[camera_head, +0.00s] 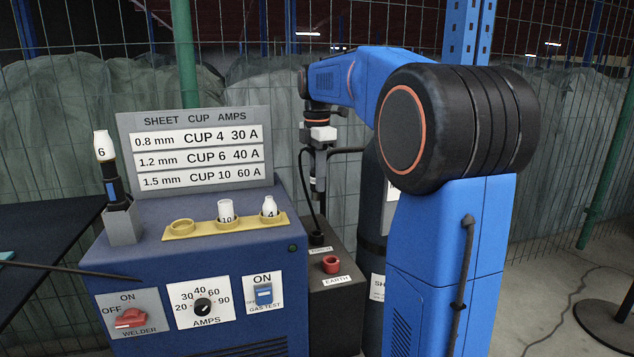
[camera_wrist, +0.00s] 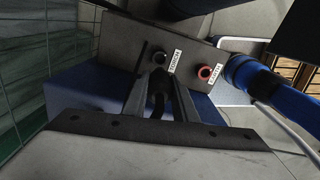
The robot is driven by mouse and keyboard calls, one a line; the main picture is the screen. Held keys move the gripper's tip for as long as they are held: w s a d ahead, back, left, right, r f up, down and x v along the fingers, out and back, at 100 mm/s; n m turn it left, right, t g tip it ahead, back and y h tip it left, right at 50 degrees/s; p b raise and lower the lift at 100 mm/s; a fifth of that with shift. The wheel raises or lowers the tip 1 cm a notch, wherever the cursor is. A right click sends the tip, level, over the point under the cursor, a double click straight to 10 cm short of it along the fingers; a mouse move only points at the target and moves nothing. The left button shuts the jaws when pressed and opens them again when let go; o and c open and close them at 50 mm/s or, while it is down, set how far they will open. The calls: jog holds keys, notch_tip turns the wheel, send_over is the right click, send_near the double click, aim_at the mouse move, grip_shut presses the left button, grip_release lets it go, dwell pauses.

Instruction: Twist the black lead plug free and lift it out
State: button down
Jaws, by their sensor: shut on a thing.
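The black lead plug (camera_wrist: 158,84) is between the two fingers of my gripper (camera_wrist: 160,82), with its black cable curving back below it in the wrist view. My gripper (camera_head: 318,180) points down above the grey box behind the welder in the head view, shut on the plug. The black TORCH socket (camera_wrist: 160,58) shows its open mouth just beyond the plug, apart from it. It also shows in the head view (camera_head: 317,238), below my gripper. The plug is small and partly hidden by the fingers there.
The red EARTH socket (camera_head: 331,264) sits beside the TORCH socket, nearer the front. The blue welder (camera_head: 200,262) with its cup rack (camera_head: 180,232) and amps sign (camera_head: 196,150) stands left. A dark gas cylinder (camera_head: 374,215) stands close right. Wire fence (camera_head: 60,35) runs behind.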

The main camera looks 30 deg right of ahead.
jog(key=shift+r, duration=2.05)
